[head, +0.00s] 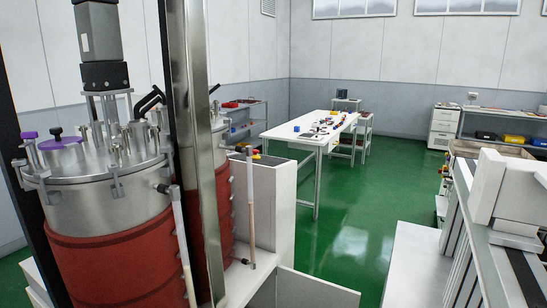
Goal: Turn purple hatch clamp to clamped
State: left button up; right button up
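A steel tank (95,210) with a red jacket stands at the left. On the left part of its lid sits a purple hatch cover (62,143) with a dark knob on top. Beside it, at the lid's left edge, is a small purple knob (29,135) on a steel stem, which looks like the purple clamp. It is too small to tell whether it is clamped. Neither of my grippers is in view.
A steel post (195,150) stands just right of the tank, partly hiding a second red-jacketed tank (222,190). A dark upright (15,150) stands at the left edge. A white table (300,130) is farther back. Green floor (345,235) is clear in the middle.

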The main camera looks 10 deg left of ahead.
aim_at(31, 136)
jog(key=j+u, duration=0.3)
jog(key=u, duration=0.2)
jog(key=i+j+u, duration=0.1)
jog(key=j+u, duration=0.15)
jog(key=u, duration=0.2)
jog(key=i+j+u, duration=0.15)
jog(key=u, duration=0.35)
jog(key=j, duration=0.1)
